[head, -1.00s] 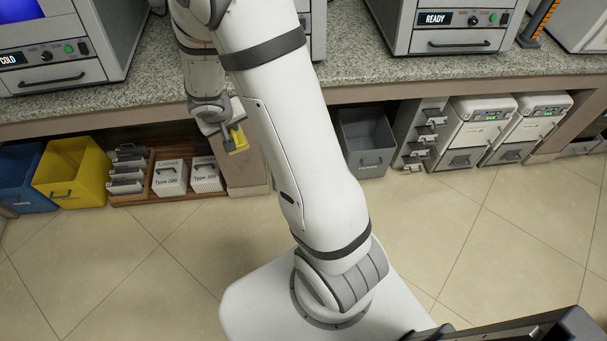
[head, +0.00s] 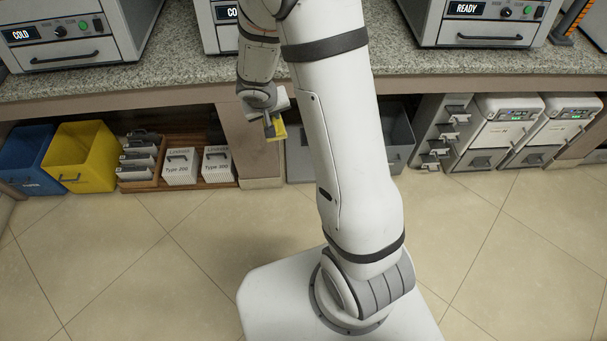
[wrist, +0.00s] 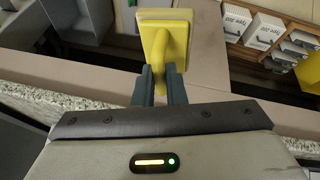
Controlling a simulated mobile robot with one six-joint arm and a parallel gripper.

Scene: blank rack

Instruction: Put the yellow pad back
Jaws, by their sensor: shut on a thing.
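The yellow pad (wrist: 183,18) has a flat square plate and a curved yellow handle. My gripper (wrist: 163,80) is shut on its handle in the wrist view, with one dark finger on each side. In the head view the pad (head: 278,132) shows small beside my gripper (head: 268,125), held in the air in front of the counter's support panel. The tip of the grip is partly hidden in the head view.
A grey bin (head: 398,140) is partly behind my arm. Ovens stand on the speckled counter (head: 190,75). The tiled floor (head: 130,265) is clear.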

